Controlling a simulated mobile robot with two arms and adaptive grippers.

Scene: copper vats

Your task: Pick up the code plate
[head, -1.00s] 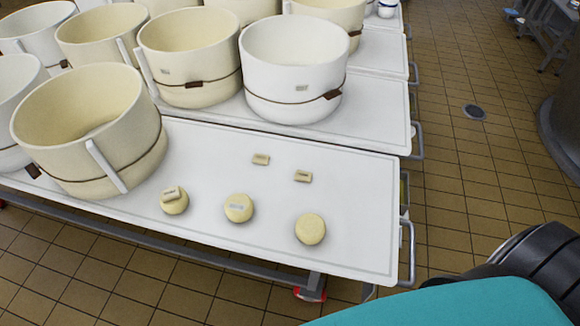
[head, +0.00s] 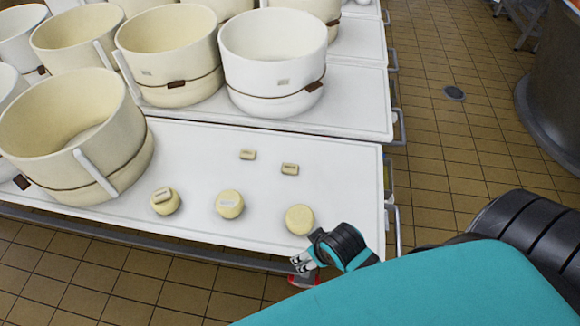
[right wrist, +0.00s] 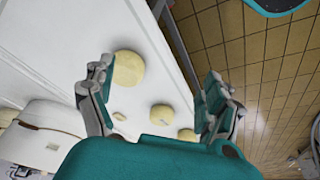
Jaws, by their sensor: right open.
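Two small beige code plates lie loose on the white cart top in the head view, one at the left (head: 247,154) and one at the right (head: 290,169). Another plate (head: 162,194) sits on the left cheese round, and a greyish plate (head: 229,203) sits on the middle one. My right gripper (head: 301,264) is at the cart's near edge, just in front of the bare right cheese round (head: 299,219). In the right wrist view my right gripper (right wrist: 157,92) is open and empty, with cheese rounds beyond its fingers. My left gripper is out of view.
A large cream vat (head: 75,140) stands on the left of the cart top (head: 340,205). More vats, including a white one (head: 272,65), stand on the cart behind. Metal handles project at the carts' right ends. Tiled floor (head: 435,165) lies open to the right.

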